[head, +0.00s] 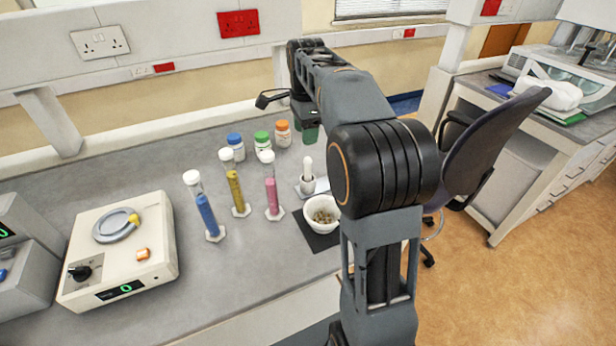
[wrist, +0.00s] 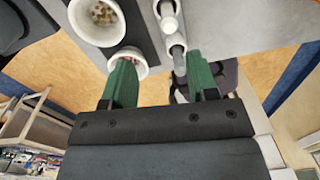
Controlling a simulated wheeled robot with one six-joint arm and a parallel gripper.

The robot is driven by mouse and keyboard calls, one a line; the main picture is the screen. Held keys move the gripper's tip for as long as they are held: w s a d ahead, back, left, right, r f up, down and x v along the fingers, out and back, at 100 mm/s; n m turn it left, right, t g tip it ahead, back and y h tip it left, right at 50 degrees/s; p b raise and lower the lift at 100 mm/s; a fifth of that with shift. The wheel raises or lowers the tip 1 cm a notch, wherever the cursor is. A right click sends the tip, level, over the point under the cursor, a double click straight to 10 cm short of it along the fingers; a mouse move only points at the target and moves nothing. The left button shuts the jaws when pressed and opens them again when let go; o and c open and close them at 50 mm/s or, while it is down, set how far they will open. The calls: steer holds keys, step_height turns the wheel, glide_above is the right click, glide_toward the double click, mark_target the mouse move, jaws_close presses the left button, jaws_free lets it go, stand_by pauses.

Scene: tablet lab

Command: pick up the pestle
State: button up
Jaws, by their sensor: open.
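In the wrist view my two green fingers (wrist: 159,60) are apart. I cannot tell these parts from each other there. No object is visibly held.
A white bowl of tablets (head: 323,214) stands on a dark mat (head: 316,238) close to the mortar. Cylinders with blue (head: 207,215), yellow (head: 236,190) and pink (head: 272,195) contents stand left. Capped bottles (head: 262,140) stand behind. A hotplate-like device (head: 120,250) is far left.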

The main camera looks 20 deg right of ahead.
mark_target(308, 158)
steer(key=shift+w+d+f+m, duration=0.5)
steer(key=shift+w+d+m, duration=0.1)
steer(key=shift+m, duration=0.2)
step_height(308, 158, down, 7)
steer(key=shift+r+b, duration=0.2)
steer(key=shift+b, duration=0.15)
steer(key=shift+f, duration=3.15)
steer(key=shift+c, duration=0.3)
jaws_close()
